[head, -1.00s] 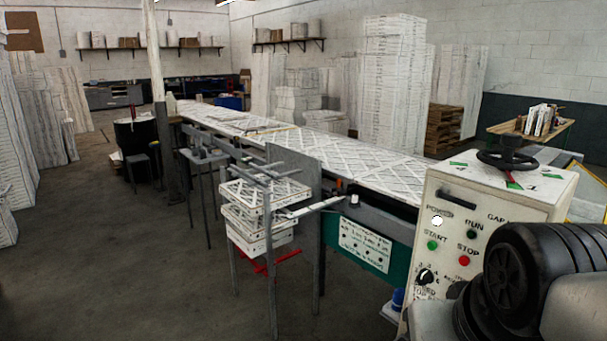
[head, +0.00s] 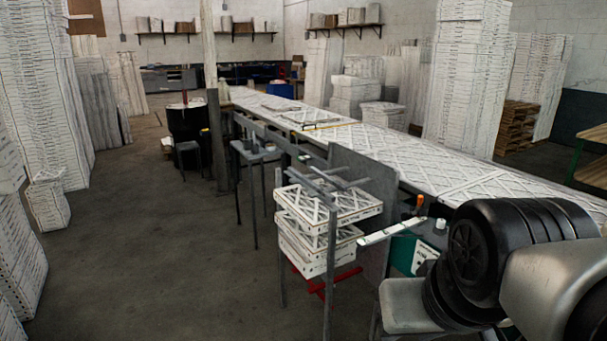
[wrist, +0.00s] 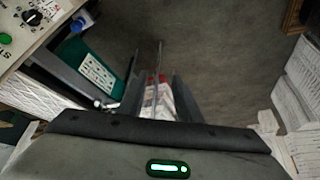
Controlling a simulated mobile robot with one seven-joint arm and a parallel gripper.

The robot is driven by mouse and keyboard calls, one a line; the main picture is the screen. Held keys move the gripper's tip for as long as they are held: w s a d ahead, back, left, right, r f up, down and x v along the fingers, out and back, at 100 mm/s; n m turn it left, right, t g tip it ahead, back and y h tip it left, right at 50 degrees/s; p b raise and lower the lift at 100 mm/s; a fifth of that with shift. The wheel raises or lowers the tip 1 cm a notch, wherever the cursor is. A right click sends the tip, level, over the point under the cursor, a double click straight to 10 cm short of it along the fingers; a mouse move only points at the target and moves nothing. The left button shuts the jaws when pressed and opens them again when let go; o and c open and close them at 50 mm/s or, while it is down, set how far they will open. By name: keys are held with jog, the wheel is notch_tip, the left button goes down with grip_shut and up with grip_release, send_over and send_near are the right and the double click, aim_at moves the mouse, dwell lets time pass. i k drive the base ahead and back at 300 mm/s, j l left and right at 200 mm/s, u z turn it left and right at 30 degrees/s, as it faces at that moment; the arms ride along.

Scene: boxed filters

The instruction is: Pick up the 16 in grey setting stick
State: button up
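A narrow, light grey flat stick (head: 392,231) lies slanted beside the metal stand in the head view, its right end near the machine. It may be the grey setting stick; its length cannot be read. Other thin bars, one yellowish (head: 330,126), lie far along the conveyor. My arm fills the lower right of the head view, hiding part of the machine.
Stacked boxed filters (head: 318,240) sit on the metal stand (head: 332,262), which has red feet. The long conveyor (head: 430,165) carries white lattice-faced filters. An orange-handled tool (head: 419,204) stands near the stick. The floor (head: 170,260) at left is clear, bounded by tall box stacks (head: 45,90).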

aim_at(331, 199)
jog(key=i+j, duration=0.2)
jog(key=i, duration=0.35)
jog(key=i+j, duration=0.2)
jog(key=i, duration=0.3)
jog(key=i+j, duration=0.25)
jog(key=i, duration=0.3)
jog(key=i+z, duration=0.1)
jog(key=z, duration=0.3)
jog(key=j+z, duration=0.15)
jog(key=z, duration=0.25)
jog(key=i+j+z, duration=0.1)
jog(key=z, duration=0.3)
jog(key=i+j+z, duration=0.1)
jog(key=j+z, duration=0.2)
jog(key=j, duration=0.25)
jog(key=i+j+z, duration=0.1)
jog(key=j+z, duration=0.25)
jog(key=j, duration=0.15)
jog(key=j+z, duration=0.15)
jog(key=j, duration=1.75)
